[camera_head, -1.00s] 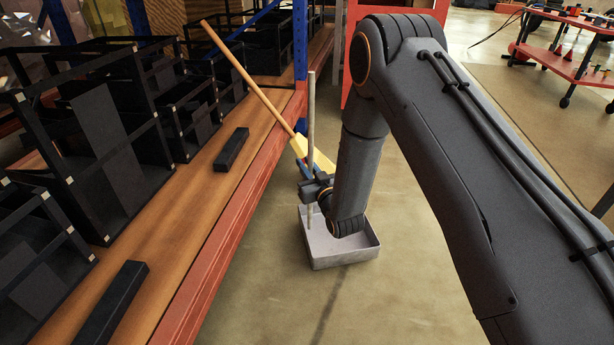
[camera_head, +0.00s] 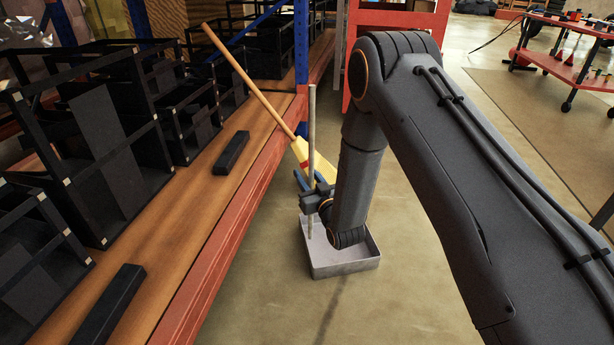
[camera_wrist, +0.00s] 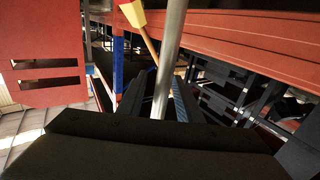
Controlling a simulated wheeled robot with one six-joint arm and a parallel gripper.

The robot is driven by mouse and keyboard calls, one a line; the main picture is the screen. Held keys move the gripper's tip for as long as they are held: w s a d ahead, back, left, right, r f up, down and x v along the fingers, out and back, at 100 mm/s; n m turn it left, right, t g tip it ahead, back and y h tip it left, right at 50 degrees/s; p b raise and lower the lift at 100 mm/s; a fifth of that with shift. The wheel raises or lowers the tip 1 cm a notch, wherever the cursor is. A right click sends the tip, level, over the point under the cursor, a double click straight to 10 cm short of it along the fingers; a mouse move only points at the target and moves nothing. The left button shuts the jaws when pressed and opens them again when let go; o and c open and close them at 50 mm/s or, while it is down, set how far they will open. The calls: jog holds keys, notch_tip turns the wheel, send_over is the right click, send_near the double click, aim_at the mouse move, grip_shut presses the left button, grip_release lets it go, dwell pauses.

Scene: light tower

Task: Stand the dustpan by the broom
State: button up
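The dustpan (camera_head: 345,268) is a light grey pan with low walls and an upright grey pole handle (camera_head: 312,130). It stands on the floor or very near it; I cannot tell which. My gripper (camera_head: 315,195) is shut on the handle, low above the pan. The handle (camera_wrist: 172,55) also crosses the wrist view between the fingers. The broom (camera_head: 250,85) has a wooden stick and yellow bristles (camera_head: 318,163). It leans on the orange shelf edge just behind the handle. In the wrist view the broom (camera_wrist: 133,12) shows at the top. My arm hides part of the pan.
The low shelf (camera_head: 215,255) with black crates (camera_head: 95,150) runs along the left. A blue post (camera_head: 300,60) rises beside the broom. A red cart (camera_head: 560,60) stands far right. The floor in front of the pan is clear.

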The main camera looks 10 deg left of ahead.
jog(key=p+v, duration=0.5)
jog(key=v, duration=0.7)
